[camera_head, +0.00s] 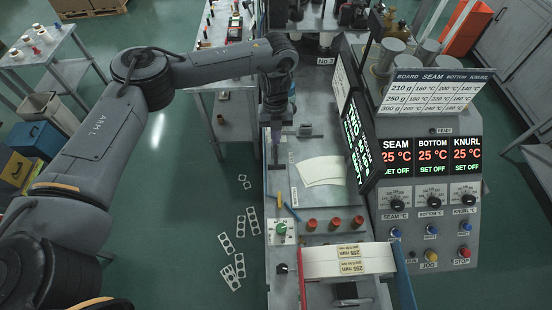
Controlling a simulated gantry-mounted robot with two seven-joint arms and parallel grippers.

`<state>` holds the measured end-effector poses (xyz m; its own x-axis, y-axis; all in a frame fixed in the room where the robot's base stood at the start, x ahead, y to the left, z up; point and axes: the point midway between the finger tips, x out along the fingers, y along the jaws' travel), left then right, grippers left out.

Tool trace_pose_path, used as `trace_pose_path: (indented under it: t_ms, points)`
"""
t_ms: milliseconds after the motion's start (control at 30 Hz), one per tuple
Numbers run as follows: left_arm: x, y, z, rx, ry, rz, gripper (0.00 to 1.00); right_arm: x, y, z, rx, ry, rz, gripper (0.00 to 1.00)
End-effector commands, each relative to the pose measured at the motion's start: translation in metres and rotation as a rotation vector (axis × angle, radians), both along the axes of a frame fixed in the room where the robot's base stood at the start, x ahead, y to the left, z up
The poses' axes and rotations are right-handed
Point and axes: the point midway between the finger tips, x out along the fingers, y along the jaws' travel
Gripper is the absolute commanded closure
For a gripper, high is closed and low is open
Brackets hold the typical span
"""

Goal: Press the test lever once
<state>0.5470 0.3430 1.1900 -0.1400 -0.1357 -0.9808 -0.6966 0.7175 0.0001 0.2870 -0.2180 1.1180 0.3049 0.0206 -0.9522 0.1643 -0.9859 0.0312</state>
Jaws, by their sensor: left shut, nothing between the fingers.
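My left arm reaches in from the left and bends down over the machine's bench (287,205). My left gripper (276,152) points down at the bench's left side, shut and empty. A small dark bar shows at its tips; I cannot tell whether it is part of the fingers or of a lever. A small grey fixture (309,131) with a crossbar sits just right of the gripper, apart from it. I cannot tell for certain which part is the test lever. My right gripper is not in view.
Pale paper blanks (323,170) lie right of the gripper. Several red knobs (335,223) and a green-plated switch (281,232) are nearer. The control panel (428,215) stands right, reading 25 °C and SET OFF.

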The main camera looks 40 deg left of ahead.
Motion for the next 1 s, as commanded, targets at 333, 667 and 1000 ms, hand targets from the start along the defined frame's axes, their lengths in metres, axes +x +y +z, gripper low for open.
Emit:
trace_pose_path:
  t_ms: [333,667,1000]
  points:
    - [-0.01,-0.008,-0.062,0.0,0.003,0.001,1.0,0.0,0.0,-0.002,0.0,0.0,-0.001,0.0]
    - [-0.014,-0.013,-0.096,0.0,0.002,0.002,1.0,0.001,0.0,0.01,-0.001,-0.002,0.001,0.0]
    - [-0.015,-0.014,-0.102,-0.001,0.001,0.001,1.0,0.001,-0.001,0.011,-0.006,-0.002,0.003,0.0]
